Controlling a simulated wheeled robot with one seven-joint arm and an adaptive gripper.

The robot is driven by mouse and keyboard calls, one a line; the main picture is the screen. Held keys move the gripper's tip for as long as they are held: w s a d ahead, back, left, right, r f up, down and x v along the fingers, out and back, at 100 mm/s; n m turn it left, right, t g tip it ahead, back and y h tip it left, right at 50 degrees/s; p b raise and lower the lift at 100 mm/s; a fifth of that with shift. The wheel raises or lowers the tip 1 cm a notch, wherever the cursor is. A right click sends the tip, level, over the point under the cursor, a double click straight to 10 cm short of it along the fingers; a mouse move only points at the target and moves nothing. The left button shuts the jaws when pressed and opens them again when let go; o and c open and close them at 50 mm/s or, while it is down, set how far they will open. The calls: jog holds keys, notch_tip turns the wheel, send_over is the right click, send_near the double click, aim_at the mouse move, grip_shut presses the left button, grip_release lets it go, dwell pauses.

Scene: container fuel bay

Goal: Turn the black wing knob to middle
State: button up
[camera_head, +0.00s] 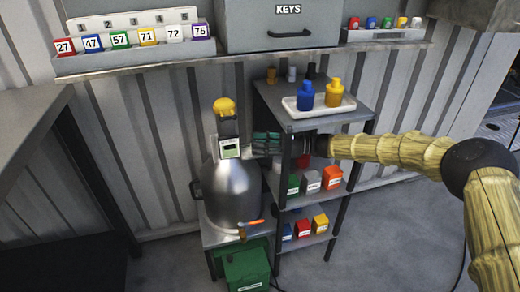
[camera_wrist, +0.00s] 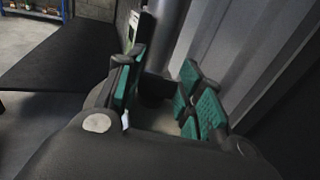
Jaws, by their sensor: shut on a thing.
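A silver rounded vessel (camera_head: 229,190) stands on a low stand, with a yellow cap (camera_head: 224,106) on its dark neck and a small display (camera_head: 229,148) below the cap. My gripper (camera_head: 262,143) reaches in from the right, level with the display, its teal finger pads beside the vessel's neck. In the wrist view, my gripper (camera_wrist: 158,88) has its pads on both sides of a dark part at the vessel. I take this part to be the black wing knob; its shape and the way it points are mostly hidden by the fingers.
A shelf rack right of the vessel holds a white tray (camera_head: 320,107) with blue and yellow bottles, and small coloured boxes below. My arm passes close to its uprights. An orange-handled tap (camera_head: 250,223) sticks out low on the vessel. A green box (camera_head: 247,270) stands below.

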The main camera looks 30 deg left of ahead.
jog(key=shift+w+a+f+n+g+h+b, duration=0.1)
jog(key=shift+w+n+g+h+b, duration=0.05)
jog(key=shift+n+g+h+b, duration=0.75)
jog(key=shift+w+f+n+g+h+b, duration=0.1)
jog(key=shift+n+g+h+b, duration=0.45)
jog(key=shift+g+b, duration=0.55)
jog(key=shift+n+h+b, duration=0.25)
jog(key=shift+b, duration=0.05)
jog(key=shift+r+n+g+h+b, duration=0.2)
jog(key=shift+n+g+h+b, duration=0.1)
jog(key=shift+g+b, duration=0.1)
jog(key=o, duration=1)
jog(key=shift+a, duration=0.1)
jog(key=shift+r+p, duration=0.15)
jog(key=shift+p, duration=0.4)
